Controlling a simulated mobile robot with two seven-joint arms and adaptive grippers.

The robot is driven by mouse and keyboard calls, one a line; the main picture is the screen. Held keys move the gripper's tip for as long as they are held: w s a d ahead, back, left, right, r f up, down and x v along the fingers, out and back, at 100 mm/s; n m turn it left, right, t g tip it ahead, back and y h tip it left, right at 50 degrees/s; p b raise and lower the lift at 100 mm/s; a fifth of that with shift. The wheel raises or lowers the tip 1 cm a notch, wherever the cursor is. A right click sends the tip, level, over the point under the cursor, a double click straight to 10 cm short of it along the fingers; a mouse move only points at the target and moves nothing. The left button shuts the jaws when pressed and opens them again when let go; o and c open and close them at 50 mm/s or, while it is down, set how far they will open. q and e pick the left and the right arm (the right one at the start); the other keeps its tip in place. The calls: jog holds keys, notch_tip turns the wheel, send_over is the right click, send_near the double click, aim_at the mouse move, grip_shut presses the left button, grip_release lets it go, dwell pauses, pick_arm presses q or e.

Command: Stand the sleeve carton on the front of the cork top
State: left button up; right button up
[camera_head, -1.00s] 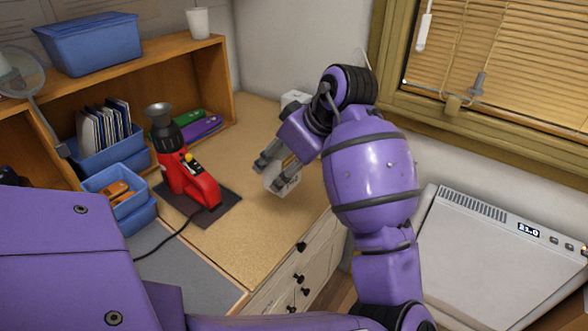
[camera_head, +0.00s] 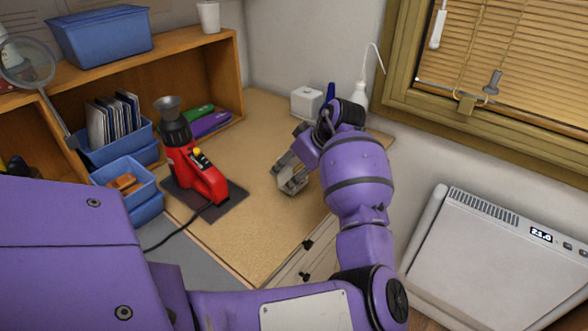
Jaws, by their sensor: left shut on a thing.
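The cork top (camera_head: 245,240) is the tan desk surface in the middle of the head view. My left gripper (camera_head: 288,181) is over its right part, shut on a small pale carton (camera_head: 293,186), which I take to be the sleeve carton. The fingers hide much of the carton. I cannot tell whether its lower end touches the cork. My right gripper is not in view.
A red tool (camera_head: 205,182) with a dark funnel stands on a dark mat (camera_head: 228,200) left of the gripper. A white box (camera_head: 306,102) and a white bottle (camera_head: 361,95) stand behind. Blue bins (camera_head: 125,185) are at left. The front cork is clear.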

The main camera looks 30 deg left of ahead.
pick_arm(q)
jog(key=o, duration=1.2)
jog(key=shift+f, duration=0.1)
jog(key=shift+o, duration=0.2)
jog(key=shift+r, duration=0.25)
jog(key=v, duration=1.2)
